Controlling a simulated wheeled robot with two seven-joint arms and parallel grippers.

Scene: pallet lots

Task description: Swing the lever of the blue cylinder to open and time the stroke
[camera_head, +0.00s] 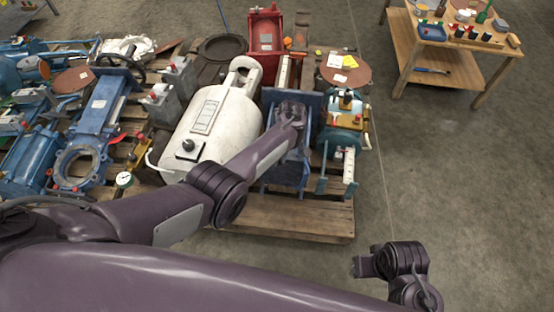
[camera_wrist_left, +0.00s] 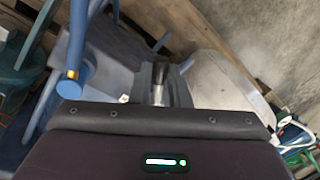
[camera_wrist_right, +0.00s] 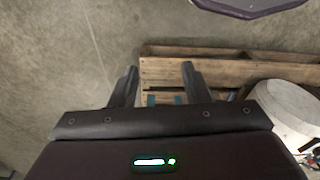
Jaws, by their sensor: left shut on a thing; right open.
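The blue cylinder (camera_head: 313,108) stands on the pallet between a white tank and a teal machine, largely hidden under my left arm. Its blue body (camera_wrist_left: 112,45) fills the upper left of the left wrist view. My left gripper (camera_head: 292,108) is over it. In the left wrist view, the left gripper's fingers (camera_wrist_left: 164,84) are close together on a small metallic piece, likely the lever; most of it is hidden between them. My right gripper (camera_head: 360,266) is out over bare floor at the pallet's front right. Its fingers (camera_wrist_right: 158,84) are apart and empty in the right wrist view.
The white tank (camera_head: 222,115) is close on the left of the cylinder, the teal machine (camera_head: 343,138) on the right. A red machine (camera_head: 265,32) stands behind. The pallet edge (camera_head: 300,215) is in front. A wooden table (camera_head: 445,62) stands at back right. The right floor is clear.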

